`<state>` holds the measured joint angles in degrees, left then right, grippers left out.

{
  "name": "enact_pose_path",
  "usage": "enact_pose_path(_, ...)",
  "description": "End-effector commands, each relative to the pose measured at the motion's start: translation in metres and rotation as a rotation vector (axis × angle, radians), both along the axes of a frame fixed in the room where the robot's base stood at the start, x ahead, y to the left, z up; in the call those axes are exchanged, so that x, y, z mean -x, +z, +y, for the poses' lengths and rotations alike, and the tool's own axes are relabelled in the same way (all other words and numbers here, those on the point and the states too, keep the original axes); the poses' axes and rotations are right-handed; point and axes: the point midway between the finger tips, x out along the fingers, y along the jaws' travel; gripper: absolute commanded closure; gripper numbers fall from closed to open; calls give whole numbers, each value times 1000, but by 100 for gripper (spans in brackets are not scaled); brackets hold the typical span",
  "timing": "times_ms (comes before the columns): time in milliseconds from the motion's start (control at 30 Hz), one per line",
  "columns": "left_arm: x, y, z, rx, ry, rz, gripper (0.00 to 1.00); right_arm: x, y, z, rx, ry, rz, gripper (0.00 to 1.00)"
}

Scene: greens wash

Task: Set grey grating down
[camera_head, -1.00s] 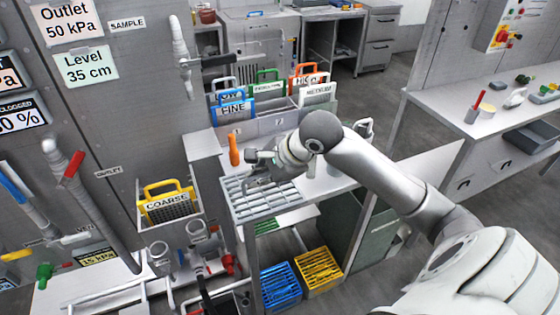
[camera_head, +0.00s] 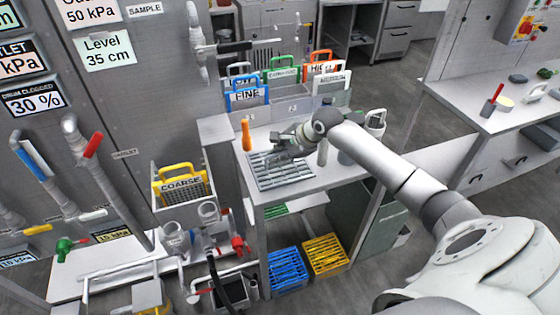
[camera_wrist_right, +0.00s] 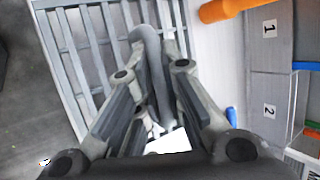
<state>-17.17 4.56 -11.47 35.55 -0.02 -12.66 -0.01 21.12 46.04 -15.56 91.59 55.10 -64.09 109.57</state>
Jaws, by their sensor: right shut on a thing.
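The grey grating (camera_head: 287,180) is a flat panel of bars at the front left of the white bench top (camera_head: 322,181). It looks flat and level; I cannot tell whether it rests fully on the top. My right gripper (camera_head: 279,157) is over its back part, shut on the grating. In the right wrist view the grating (camera_wrist_right: 72,50) fills the upper left, and the fingers (camera_wrist_right: 153,60) close around a grey bar-like handle on it. The fingers hide part of the grip. My left gripper is not in view.
Labelled panels, such as the blue FINE one (camera_head: 246,95), are racked behind. Blue (camera_head: 286,270) and yellow (camera_head: 324,255) crates sit below.

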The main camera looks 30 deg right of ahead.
Motion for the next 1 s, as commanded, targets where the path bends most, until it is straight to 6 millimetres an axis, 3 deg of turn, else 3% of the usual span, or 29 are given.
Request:
enact_pose_path(267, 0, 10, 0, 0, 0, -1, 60, -2, -30, -3, 0, -2, -1, 100)
enact_pose_path(600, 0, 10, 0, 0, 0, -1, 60, -2, -34, -2, 0, -2, -1, 100)
enact_pose_path(633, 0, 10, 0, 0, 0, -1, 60, -2, -35, -2, 0, -1, 0, 87)
enact_pose_path(767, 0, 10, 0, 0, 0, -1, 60, -2, -35, -2, 1, -1, 0, 70)
enact_pose_path(1000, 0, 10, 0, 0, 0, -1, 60, -1, -35, -2, 2, -1, 1, 69)
